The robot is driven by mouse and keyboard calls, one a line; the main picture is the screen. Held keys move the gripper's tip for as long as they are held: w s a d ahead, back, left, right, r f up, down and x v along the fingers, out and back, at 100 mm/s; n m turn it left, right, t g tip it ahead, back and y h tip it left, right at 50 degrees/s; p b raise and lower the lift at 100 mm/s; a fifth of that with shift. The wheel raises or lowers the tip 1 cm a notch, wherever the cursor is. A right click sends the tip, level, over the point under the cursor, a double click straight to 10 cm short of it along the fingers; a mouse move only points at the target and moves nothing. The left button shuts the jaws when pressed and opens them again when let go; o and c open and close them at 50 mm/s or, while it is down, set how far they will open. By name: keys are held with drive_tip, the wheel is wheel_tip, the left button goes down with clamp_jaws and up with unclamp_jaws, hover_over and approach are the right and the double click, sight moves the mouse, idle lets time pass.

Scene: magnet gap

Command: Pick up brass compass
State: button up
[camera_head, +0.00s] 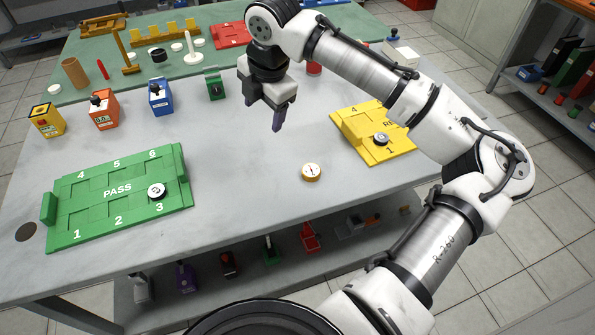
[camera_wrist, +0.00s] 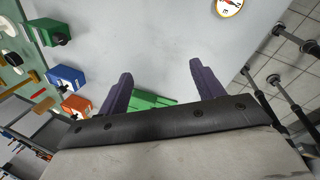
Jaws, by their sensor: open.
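The brass compass (camera_head: 311,172) is a small round yellow-gold disc with a white face. It lies flat on the grey table (camera_head: 255,190) near the front edge, right of the middle. In the wrist view the compass (camera_wrist: 229,5) shows at the top edge, partly cut off, with a red needle and dark marks. My gripper (camera_head: 278,115) hangs above the table, behind and left of the compass, apart from it. Its two purple-grey fingers (camera_wrist: 158,85) are spread with nothing between them.
A green PASS tray (camera_head: 90,200) holds a round dial at front left. A yellow tray (camera_head: 352,133) with another dial stands right, partly behind my arm. Table around the compass is clear.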

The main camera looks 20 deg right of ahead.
drive_tip(key=s+d+g+h, duration=0.1)
drive_tip(key=s+d+g, duration=0.2)
drive_tip(key=s+d, duration=0.45)
hover_over(311, 170)
drive_tip(key=shift+m, duration=0.4)
drive_tip(key=f, duration=0.9)
drive_tip(key=shift+s+d+f, duration=0.1)
drive_tip(key=shift+s+d, duration=0.1)
drive_tip(key=shift+d, duration=0.05)
drive_tip(key=shift+w+a+f, duration=0.1)
drive_tip(key=shift+a+f, duration=0.05)
drive_tip(key=shift+f, duration=1.25)
drive_tip(key=shift+w+a+f, duration=0.1)
drive_tip(key=shift+f, duration=1.25)
drive_tip(key=c, duration=1.1)
drive_tip(key=shift+r, duration=0.15)
